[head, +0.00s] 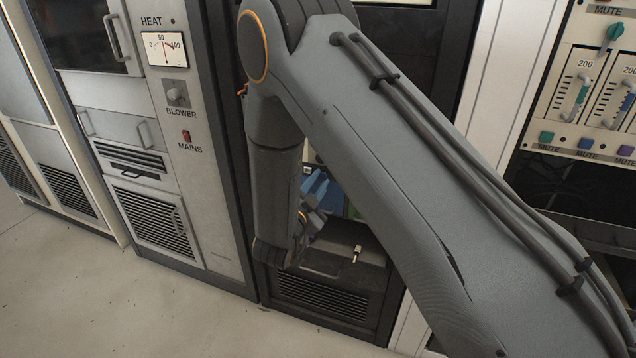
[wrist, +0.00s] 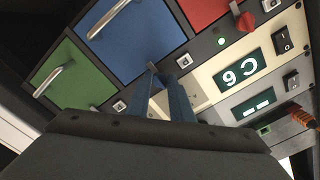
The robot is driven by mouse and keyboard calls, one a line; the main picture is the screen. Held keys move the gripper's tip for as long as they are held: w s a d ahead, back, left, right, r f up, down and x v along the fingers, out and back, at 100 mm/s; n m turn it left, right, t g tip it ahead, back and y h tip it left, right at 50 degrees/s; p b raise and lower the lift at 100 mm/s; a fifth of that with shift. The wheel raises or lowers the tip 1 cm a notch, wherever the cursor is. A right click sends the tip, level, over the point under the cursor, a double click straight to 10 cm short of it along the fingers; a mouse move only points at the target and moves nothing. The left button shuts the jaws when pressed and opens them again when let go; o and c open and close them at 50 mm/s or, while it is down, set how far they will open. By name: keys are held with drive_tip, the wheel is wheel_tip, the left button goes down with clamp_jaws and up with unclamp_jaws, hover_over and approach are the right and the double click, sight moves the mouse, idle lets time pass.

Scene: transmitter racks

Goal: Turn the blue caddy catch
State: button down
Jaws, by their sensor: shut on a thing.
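The blue caddy (wrist: 128,42) has a plain blue front with a slanting silver handle and fills the upper middle of the wrist view. The fingers are shut on the blue caddy catch, which is mostly hidden between the fingertips. How far the catch is turned cannot be told. In the head view my arm covers most of the caddy bay, and only a little blue shows beside my wrist.
A green caddy (wrist: 72,76) with a silver handle is left of the blue one, and a red caddy (wrist: 203,10) with a red catch (wrist: 243,20) is right. A cream panel with a green display (wrist: 241,70) and switches lies close right of my fingers. Floor (head: 85,300) is clear at left.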

drive_tip(key=shift+n+p, duration=0.3)
drive_tip(key=shift+n, duration=0.6)
drive_tip(key=n+p, duration=0.1)
drive_tip(key=n, duration=0.2)
drive_tip(key=n+p, duration=0.1)
drive_tip(key=n, duration=0.3)
drive_tip(key=shift+n+p, duration=0.75)
drive_tip(key=shift+n, duration=2.55)
drive_tip(key=shift+r+n+p, duration=0.1)
drive_tip(key=shift+n+p, duration=0.45)
drive_tip(key=shift+n, duration=0.85)
idle(1.5)
